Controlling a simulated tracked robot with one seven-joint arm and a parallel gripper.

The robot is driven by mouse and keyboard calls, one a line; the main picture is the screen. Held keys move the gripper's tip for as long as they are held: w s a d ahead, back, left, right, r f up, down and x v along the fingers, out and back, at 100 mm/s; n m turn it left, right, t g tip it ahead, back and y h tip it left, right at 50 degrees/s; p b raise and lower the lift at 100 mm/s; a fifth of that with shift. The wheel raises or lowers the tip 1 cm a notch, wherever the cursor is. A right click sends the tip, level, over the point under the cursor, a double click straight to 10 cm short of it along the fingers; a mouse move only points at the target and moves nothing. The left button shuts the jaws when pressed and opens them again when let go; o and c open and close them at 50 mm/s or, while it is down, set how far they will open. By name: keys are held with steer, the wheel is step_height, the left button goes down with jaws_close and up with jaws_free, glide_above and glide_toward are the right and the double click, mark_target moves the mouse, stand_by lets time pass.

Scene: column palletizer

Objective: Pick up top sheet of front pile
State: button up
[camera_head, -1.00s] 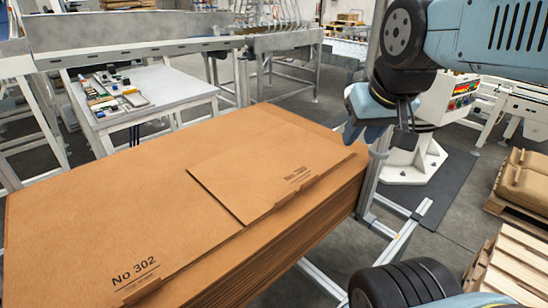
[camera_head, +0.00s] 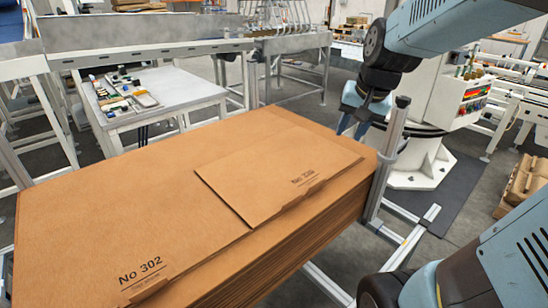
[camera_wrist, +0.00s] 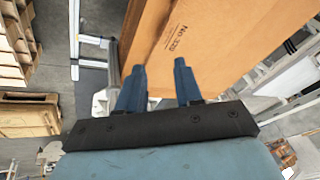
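A pile of large brown cardboard sheets fills the lower left of the head view; its broad upper sheet (camera_head: 110,220) is printed "No 302". A smaller brown sheet (camera_head: 265,180) lies flat on it at the right, with a printed number I cannot read surely. My gripper (camera_head: 355,122) hangs at the pile's far right corner, beside an upright post, with nothing in it. In the wrist view, the two blue fingers of my gripper (camera_wrist: 158,75) stand apart, and the printed sheet (camera_wrist: 215,45) lies beyond them. Contact with the cardboard cannot be told.
A grey metal post (camera_head: 390,150) stands at the pile's right corner, close to my gripper. A side table (camera_head: 165,85) with small items stands behind the pile. A white machine (camera_head: 455,95) stands at the right. Wooden pallets (camera_wrist: 20,50) show in the wrist view.

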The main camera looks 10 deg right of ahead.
steer(key=w+d+f+m+g, duration=0.1)
steer(key=w+f+m, duration=0.2)
steer(key=w+f, duration=0.45)
steer(key=m, duration=0.4)
glide_toward(322, 181)
steer(key=shift+g+y, duration=0.4)
steer(key=f, duration=0.1)
steer(key=w+f, duration=0.1)
steer(key=f, duration=0.1)
steer(key=w+f, duration=0.1)
steer(key=shift+w+d+f, duration=0.25)
steer(key=shift+d+f, duration=0.05)
steer(key=shift+f, duration=0.1)
steer(key=shift+s+x, duration=0.2)
steer(key=shift+x, duration=2.45)
steer(key=shift+a, duration=0.15)
steer(key=shift+c, duration=0.3)
jaws_close()
